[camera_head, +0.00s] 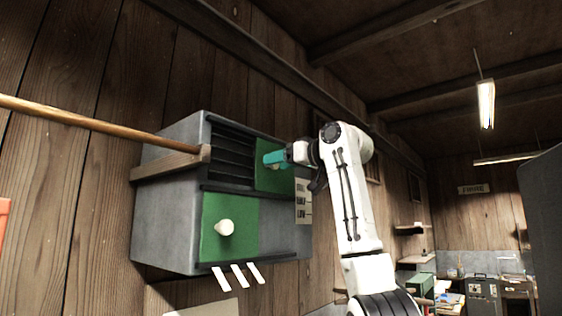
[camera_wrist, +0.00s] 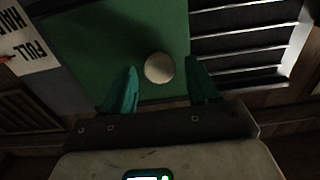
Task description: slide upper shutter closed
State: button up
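The upper shutter (camera_head: 264,176) is a green panel at the right end of the upper opening of a grey wall box (camera_head: 170,225). Dark slats (camera_head: 232,150) show uncovered to its left. In the wrist view the green shutter (camera_wrist: 135,25) carries a round pale knob (camera_wrist: 159,68), with the slats (camera_wrist: 240,45) to the right. My gripper (camera_head: 270,160) is at the upper shutter; in the wrist view its teal fingers (camera_wrist: 160,88) stand apart, one on each side of the knob, with gaps visible. The knob is hidden in the head view.
The lower green shutter (camera_head: 230,228) with a white knob (camera_head: 225,227) sits at the left of the lower opening. A wooden pole (camera_head: 90,121) reaches the box from the left. White tabs (camera_head: 239,275) hang below. A label (camera_head: 303,201) is at the right.

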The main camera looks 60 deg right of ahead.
grip_shut()
dwell(0.3)
jog(key=shift+a, duration=0.1)
